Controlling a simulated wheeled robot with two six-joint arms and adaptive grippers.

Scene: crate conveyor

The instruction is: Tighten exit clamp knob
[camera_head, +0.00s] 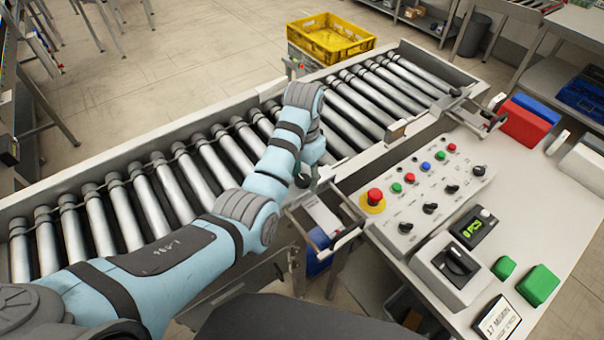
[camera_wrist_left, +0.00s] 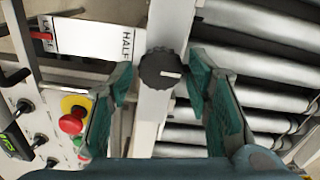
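A black ribbed clamp knob (camera_wrist_left: 163,68) with a white index line sits on a pale rail in the left wrist view. In the head view this knob (camera_head: 302,181) is a small dark shape, partly covered by my left gripper (camera_head: 312,176). In the wrist view the teal fingers of my left gripper (camera_wrist_left: 160,82) are open, one on each side of the knob, with gaps visible. A white scale plate (camera_wrist_left: 97,37) marked "HALF", with a red pointer, is beside the knob. My right gripper is in neither view.
The roller conveyor (camera_head: 165,195) runs beneath my left arm. The control panel (camera_head: 425,190) with a red emergency stop (camera_head: 375,197) stands close on the right. A second clamp bracket (camera_head: 480,115) is farther right. A yellow crate (camera_head: 330,40) is behind the conveyor.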

